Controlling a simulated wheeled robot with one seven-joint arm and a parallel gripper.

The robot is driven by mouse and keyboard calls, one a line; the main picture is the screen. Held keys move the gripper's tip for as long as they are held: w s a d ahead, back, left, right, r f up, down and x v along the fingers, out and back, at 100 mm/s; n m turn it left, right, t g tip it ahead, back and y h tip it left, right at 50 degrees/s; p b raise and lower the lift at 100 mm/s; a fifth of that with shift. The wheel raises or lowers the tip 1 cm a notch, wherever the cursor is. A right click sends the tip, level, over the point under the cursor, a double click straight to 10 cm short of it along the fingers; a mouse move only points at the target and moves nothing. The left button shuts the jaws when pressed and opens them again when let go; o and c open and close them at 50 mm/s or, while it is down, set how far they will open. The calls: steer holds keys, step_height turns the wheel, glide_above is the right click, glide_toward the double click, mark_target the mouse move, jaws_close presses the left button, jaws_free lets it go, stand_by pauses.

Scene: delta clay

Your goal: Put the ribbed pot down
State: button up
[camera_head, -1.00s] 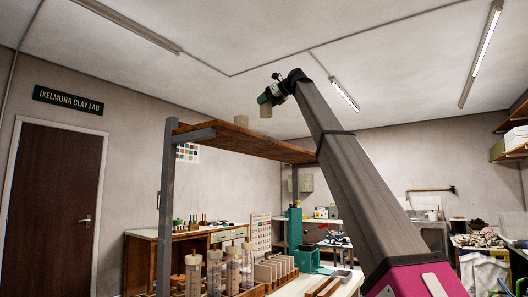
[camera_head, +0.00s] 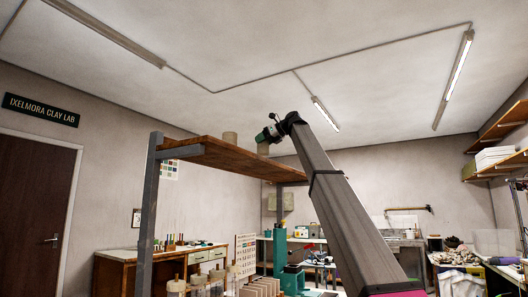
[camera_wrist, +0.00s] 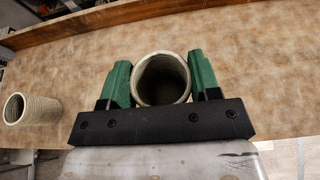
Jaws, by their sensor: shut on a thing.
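My gripper (camera_wrist: 161,82) is shut on a beige-grey pot (camera_wrist: 161,80), taken as the ribbed pot, with one green finger on each side. In the wrist view I look into its round open mouth. Its ribs are not clear there. In the head view the held pot (camera_head: 263,148) is upright at the high wooden shelf (camera_head: 225,158), its lower end close to the board's edge. I cannot tell whether its base touches the board. A second pale pot (camera_head: 230,138) stands on the shelf to the left; the wrist view shows this pot (camera_wrist: 33,109) with ribbed sides.
The shelf board (camera_wrist: 235,60) is bare around the held pot, with a raised wooden strip (camera_wrist: 130,17) along one side. A grey metal post (camera_head: 147,215) carries the shelf's left end. Clear cylinders (camera_head: 198,285) and a green machine (camera_head: 281,250) stand below.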

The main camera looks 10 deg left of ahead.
mark_target(264, 154)
steer(key=shift+w+d+f, duration=0.2)
steer(key=shift+d+f, duration=0.05)
steer(key=shift+f, duration=1.9)
steer(key=shift+f, duration=0.15)
steer(key=o, duration=0.9)
steer(key=shift+o, duration=0.2)
steer(key=shift+r, duration=0.2)
steer(key=v, duration=1.2)
